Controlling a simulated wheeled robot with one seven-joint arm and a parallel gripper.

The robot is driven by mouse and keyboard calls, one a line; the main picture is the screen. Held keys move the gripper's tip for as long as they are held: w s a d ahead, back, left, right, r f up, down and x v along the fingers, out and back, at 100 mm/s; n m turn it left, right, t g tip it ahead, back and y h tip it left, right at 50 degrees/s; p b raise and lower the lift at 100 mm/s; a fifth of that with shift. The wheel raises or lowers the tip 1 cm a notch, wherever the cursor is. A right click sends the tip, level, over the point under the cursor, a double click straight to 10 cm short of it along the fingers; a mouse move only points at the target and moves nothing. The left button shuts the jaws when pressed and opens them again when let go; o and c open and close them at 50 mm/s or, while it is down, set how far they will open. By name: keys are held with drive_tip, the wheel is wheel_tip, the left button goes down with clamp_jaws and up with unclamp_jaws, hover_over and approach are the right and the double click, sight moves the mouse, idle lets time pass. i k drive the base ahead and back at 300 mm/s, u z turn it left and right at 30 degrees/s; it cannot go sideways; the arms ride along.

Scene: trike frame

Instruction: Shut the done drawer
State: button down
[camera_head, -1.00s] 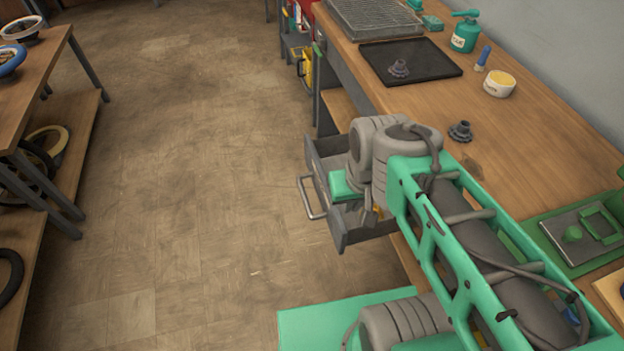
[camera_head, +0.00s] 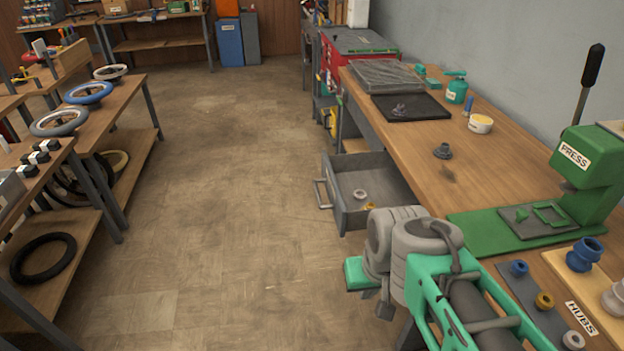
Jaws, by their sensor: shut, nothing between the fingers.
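A grey drawer (camera_head: 378,214) stands open, pulled out to the left from under the wooden workbench. Its bar handle (camera_head: 321,193) is on the left front face. A pale ring (camera_head: 360,194) and a small yellow part (camera_head: 370,205) lie inside on the drawer floor. No label shows on it. My gripper (camera_head: 385,306) is below and in front of the drawer in the picture, apart from it, partly hidden by my wrist. It is shut and empty.
The workbench (camera_head: 455,170) carries a black tray (camera_head: 410,107), a dark flanged part (camera_head: 442,151) and a green press (camera_head: 585,180). A shelf (camera_head: 95,200) with wheels and tyres stands at left. The floor (camera_head: 220,200) between is clear.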

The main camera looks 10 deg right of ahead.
sight(376, 173)
drive_tip(key=u, duration=0.9)
drive_tip(key=i, duration=1.25)
drive_tip(key=u, duration=0.7)
